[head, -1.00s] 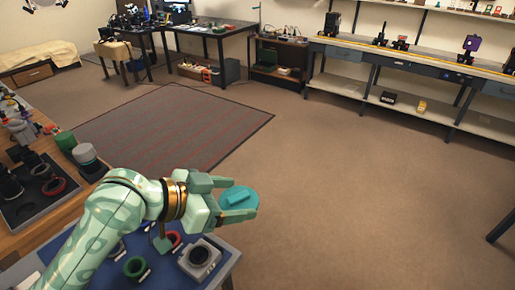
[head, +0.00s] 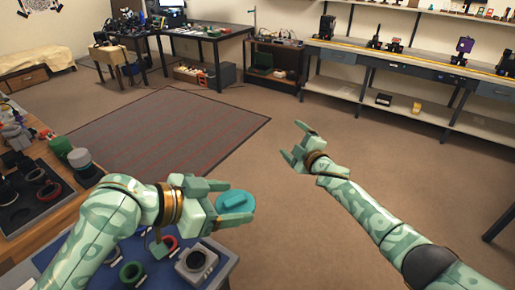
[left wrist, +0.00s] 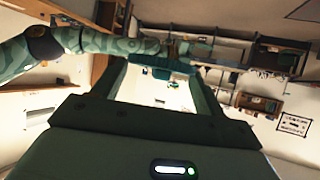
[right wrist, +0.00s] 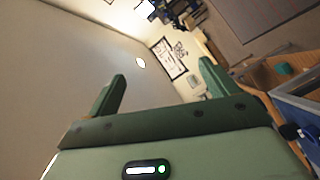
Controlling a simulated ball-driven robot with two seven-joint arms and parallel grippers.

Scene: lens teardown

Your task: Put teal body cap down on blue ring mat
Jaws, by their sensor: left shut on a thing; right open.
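The teal body cap (head: 236,201) is a flat disc with a raised bar, held between the fingers of my left gripper (head: 238,204) in the head view. It also shows edge-on between the fingertips in the left wrist view (left wrist: 166,66). The left gripper is in the air, beyond the blue-topped work surface (head: 161,270). I cannot tell whether that blue surface is the ring mat. My right gripper (head: 292,146) is open and empty, raised over the floor to the right. Its two spread fingers show in the right wrist view (right wrist: 163,88).
A green ring (head: 132,272), a red ring (head: 164,246) and a silver camera body (head: 196,261) stand on the blue surface. A wooden bench with a dark tray (head: 45,205) of parts is at the left. Open floor lies ahead and right.

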